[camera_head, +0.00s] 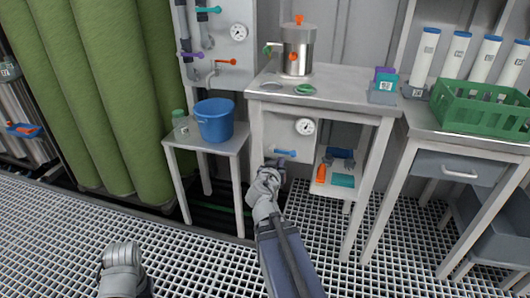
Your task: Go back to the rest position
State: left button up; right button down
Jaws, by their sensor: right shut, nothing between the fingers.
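My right gripper (274,165) is shut and empty. It is raised in front of the middle steel table, just below and left of a blue valve handle (286,153) on a grey panel with a gauge (305,127). I cannot tell whether it touches the handle or panel. My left gripper (122,254) shows low at the left, above the grating floor and away from the furniture. Its fingers are too unclear to tell open from shut.
A blue bucket (214,122) and a greenish bottle (180,124) stand on a small table left of my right gripper. A steel vessel (298,52) stands on the middle table. A green crate (478,111) is at the right. The grating floor (190,262) between my arms is clear.

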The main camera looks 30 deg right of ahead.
jog(key=s+a+f+n+g+y, duration=0.1)
jog(key=a+f+n+y, duration=0.1)
jog(key=a+f, duration=0.35)
jog(key=a+f+n+g+y, duration=0.1)
jog(key=a+f+g+y, duration=0.1)
jog(key=a, duration=0.6)
jog(key=s+a+f+n+g+y, duration=0.1)
jog(key=a+f+n+y, duration=0.1)
jog(key=a+f, duration=0.35)
jog(key=s+a+f+n+g+y, duration=0.2)
jog(key=s+a+n+g, duration=0.3)
jog(key=a, duration=0.6)
jog(key=s+a+f+n+g+y, duration=0.1)
jog(key=s+a+f+n+y, duration=0.15)
jog(key=s+a, duration=0.65)
notch_tip(320, 180, up, 39)
jog(key=w+a+p, duration=0.1)
jog(key=w+p, duration=0.1)
jog(key=p, duration=3.5)
jog(key=shift+a+f+p, duration=0.2)
jog(key=shift+a+p, duration=0.15)
